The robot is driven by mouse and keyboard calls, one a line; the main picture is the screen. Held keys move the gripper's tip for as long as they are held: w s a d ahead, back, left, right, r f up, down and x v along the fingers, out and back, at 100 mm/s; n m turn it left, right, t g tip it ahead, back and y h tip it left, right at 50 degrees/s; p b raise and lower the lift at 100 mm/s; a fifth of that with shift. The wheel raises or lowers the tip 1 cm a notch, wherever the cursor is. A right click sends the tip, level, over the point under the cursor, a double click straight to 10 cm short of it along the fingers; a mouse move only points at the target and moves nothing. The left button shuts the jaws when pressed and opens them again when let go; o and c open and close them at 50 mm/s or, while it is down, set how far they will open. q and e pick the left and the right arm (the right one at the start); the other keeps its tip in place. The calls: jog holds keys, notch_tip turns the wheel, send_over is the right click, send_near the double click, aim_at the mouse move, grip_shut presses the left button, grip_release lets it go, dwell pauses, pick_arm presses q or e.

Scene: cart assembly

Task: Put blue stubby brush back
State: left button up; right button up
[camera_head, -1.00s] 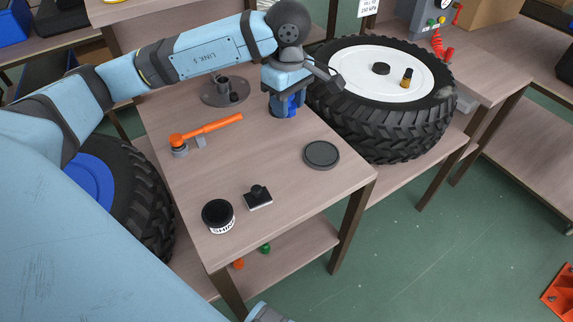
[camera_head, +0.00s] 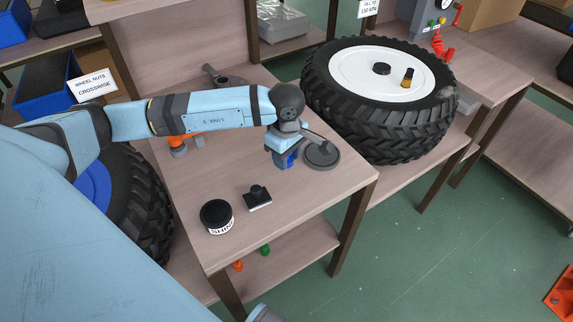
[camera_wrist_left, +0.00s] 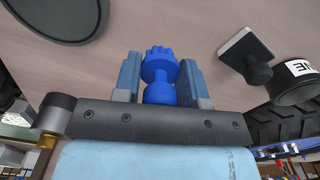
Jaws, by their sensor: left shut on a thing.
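The blue stubby brush (camera_wrist_left: 160,72) is between the two fingers of my left gripper (camera_wrist_left: 158,85) in the left wrist view, and the fingers are shut on it. In the head view my left gripper (camera_head: 287,160) is over the front right part of the table, just left of a dark round disc (camera_head: 322,155). Only a little blue of the brush shows there. Whether the brush touches the table is hard to tell. My right gripper is not in view.
A black tin (camera_head: 217,215) and a small black block with a knob (camera_head: 257,197) stand near the table's front. An orange-handled tool (camera_head: 178,143) is partly behind my left arm. A big tyre with a white rim (camera_head: 383,75) lies to the right.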

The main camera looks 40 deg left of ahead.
pick_arm(q)
jog(key=shift+f, duration=1.7)
jog(key=shift+f+b, duration=0.25)
jog(key=shift+b, duration=0.1)
jog(key=o, duration=1)
jog(key=shift+r, duration=0.1)
notch_tip(320, 180, up, 12)
jog(key=shift+r+p, duration=0.2)
jog(key=shift+p, duration=0.5)
jog(key=shift+s+f, duration=0.1)
